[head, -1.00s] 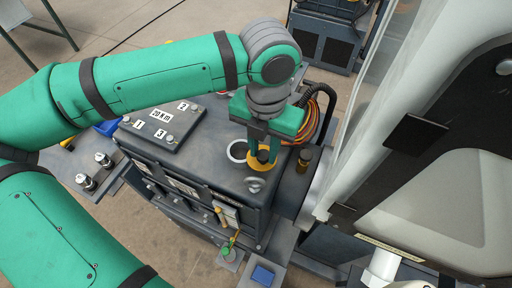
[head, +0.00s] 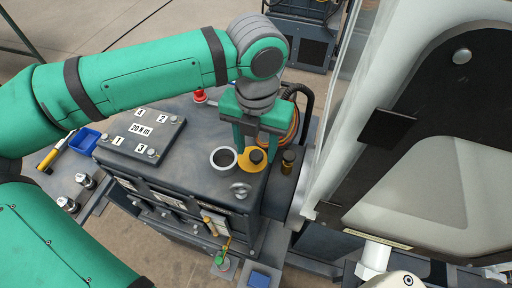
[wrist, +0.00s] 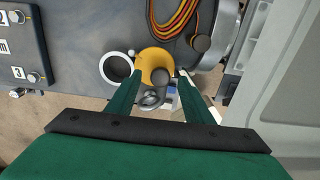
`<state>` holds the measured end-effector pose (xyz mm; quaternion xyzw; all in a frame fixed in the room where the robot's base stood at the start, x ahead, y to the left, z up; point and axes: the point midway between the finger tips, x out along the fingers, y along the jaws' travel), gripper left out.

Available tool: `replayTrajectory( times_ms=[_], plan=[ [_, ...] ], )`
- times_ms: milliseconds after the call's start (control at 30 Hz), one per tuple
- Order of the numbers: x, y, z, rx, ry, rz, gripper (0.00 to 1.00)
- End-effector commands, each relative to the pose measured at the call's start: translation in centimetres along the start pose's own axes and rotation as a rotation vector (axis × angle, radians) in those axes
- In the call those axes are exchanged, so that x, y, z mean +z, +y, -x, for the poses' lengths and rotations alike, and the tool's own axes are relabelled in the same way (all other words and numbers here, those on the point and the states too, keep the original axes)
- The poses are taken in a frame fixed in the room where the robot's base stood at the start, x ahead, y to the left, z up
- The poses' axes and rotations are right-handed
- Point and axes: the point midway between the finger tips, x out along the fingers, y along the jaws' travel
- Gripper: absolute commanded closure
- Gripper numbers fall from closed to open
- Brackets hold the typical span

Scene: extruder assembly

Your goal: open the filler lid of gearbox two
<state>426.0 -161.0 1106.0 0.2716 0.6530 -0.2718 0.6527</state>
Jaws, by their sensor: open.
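The filler lid is a yellow disc (head: 248,168) with a dark round knob (head: 257,156), on top of the dark grey gearbox (head: 195,180). It lies beside a white ring (head: 213,164) around a dark round opening, which is uncovered. In the wrist view the yellow lid (wrist: 155,62) sits right of the white ring (wrist: 103,68), close against it. My gripper (head: 256,150) is open over the lid. In the wrist view its two fingers (wrist: 159,74) stand on either side of the knob, with gaps visible.
A plate marked 20 Nm (head: 143,135) with bolts lies left on the gearbox top. Coiled orange cables (wrist: 178,22) and a dark capped fitting (wrist: 201,43) are near the lid. A grey eye bolt (head: 240,189) stands in front. A large pale machine housing (head: 350,150) bounds the right.

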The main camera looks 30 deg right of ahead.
Motion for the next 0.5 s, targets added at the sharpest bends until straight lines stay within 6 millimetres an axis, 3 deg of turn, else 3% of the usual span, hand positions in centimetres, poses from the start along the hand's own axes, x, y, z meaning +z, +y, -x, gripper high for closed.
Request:
replayTrajectory(
  times_ms=[500],
  plan=[
    [0.0, 0.0, 4.5, 0.001, -0.001, 0.001, 0.53]
  ],
)
